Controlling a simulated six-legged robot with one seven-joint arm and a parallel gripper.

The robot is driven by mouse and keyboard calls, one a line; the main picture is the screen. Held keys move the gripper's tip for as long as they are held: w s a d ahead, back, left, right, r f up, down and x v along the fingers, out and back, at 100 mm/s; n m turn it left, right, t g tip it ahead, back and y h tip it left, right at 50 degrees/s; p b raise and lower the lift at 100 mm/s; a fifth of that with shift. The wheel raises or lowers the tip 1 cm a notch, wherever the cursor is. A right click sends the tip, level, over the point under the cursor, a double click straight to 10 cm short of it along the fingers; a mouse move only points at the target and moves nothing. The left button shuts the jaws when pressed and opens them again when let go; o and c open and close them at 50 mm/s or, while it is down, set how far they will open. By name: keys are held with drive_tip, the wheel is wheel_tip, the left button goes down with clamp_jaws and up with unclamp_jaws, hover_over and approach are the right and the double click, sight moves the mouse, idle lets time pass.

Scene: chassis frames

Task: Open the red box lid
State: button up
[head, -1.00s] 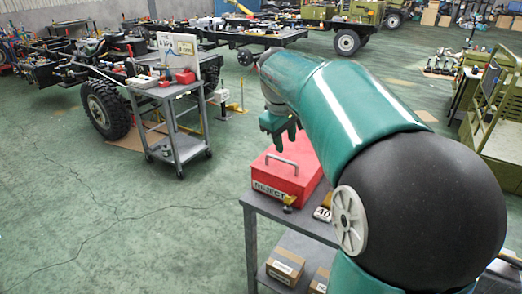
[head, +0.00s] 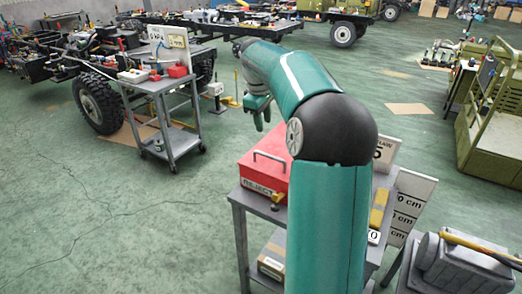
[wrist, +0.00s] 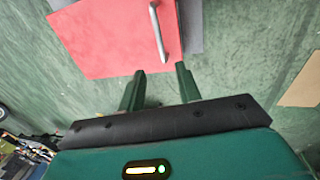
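The red box (head: 268,172) sits on a grey cart, with a REJECT label on its front and a metal handle (head: 271,158) on its lid. The lid looks shut. In the wrist view the red lid (wrist: 105,38) fills the upper middle, and the handle (wrist: 158,35) runs along its right side. My gripper (head: 261,122) hangs above and behind the box in the head view, apart from it. Its two fingers also show in the wrist view (wrist: 157,90), spread apart with green floor between them. The gripper is open and empty, and the handle lies beyond the fingertips.
The box's grey cart (head: 238,199) also carries a yellow item (head: 379,208), with a cardboard box (head: 272,262) below. A second cart (head: 160,86) with a small red box stands at the left, before a vehicle chassis. A grey machine (head: 462,268) is at lower right. Floor at left is clear.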

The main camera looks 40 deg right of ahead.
sight(268, 156)
drive_tip(key=d+f, duration=0.1)
drive_tip(key=f, duration=0.8)
drive_tip(key=d+f, duration=0.1)
drive_tip(key=f, duration=0.3)
drive_tip(key=shift+w+d+f, duration=0.2)
drive_tip(key=shift+w+d, duration=0.05)
drive_tip(key=shift+d, duration=0.1)
clamp_jaws()
